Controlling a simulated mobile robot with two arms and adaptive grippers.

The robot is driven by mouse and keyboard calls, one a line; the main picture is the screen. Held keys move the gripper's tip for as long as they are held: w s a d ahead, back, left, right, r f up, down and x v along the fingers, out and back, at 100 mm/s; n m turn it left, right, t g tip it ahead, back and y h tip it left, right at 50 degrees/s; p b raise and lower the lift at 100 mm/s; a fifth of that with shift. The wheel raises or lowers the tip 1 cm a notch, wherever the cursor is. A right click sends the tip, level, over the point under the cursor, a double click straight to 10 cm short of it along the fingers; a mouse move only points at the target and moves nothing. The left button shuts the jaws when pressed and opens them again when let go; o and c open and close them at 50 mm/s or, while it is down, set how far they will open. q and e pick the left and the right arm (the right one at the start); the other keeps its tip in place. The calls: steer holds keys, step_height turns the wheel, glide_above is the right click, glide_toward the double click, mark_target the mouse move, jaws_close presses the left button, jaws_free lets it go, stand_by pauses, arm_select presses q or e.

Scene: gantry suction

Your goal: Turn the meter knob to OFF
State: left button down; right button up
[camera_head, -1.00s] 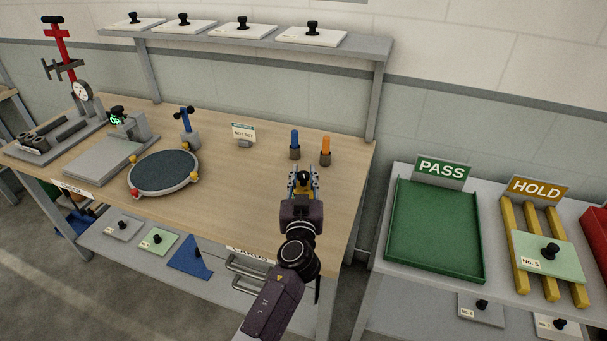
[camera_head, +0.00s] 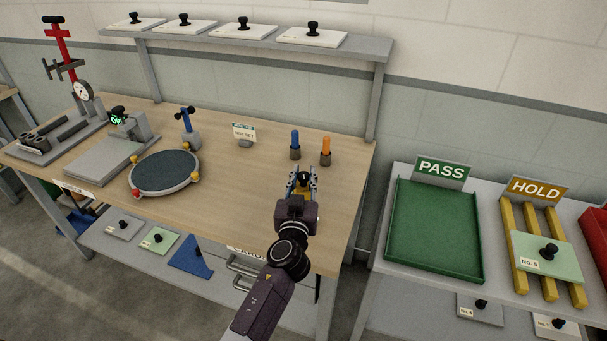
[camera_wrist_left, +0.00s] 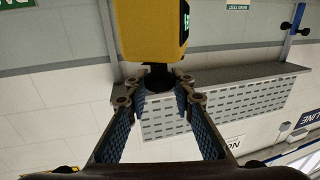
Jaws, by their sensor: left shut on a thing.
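The yellow meter (camera_wrist_left: 150,28) fills the top middle of the left wrist view, with part of a green-lit display at its right side. Its black knob (camera_wrist_left: 157,76) sits between the fingertips of my left gripper (camera_wrist_left: 158,92), which is shut on it. In the head view my left gripper (camera_head: 303,182) is over the front right part of the wooden bench and mostly hides the meter. The knob's markings and its pointer are hidden, so its setting cannot be read. My right gripper is not in view.
Blue (camera_head: 295,145) and orange (camera_head: 326,150) handled tools stand upright just behind my left gripper. A small sign (camera_head: 244,132) and a round dark plate (camera_head: 163,171) are to the left. A green PASS tray (camera_head: 432,232) is on the right table.

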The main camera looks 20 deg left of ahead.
arm_select(q)
steer(key=shift+r+m+h+p, duration=0.1)
steer(key=shift+m+h+p, duration=0.7)
steer(key=shift+h, duration=0.4)
steer(key=shift+d, duration=0.1)
steer(key=c, duration=1.6)
jaws_free()
steer(key=s, duration=1.2)
steer(key=shift+d, duration=0.15)
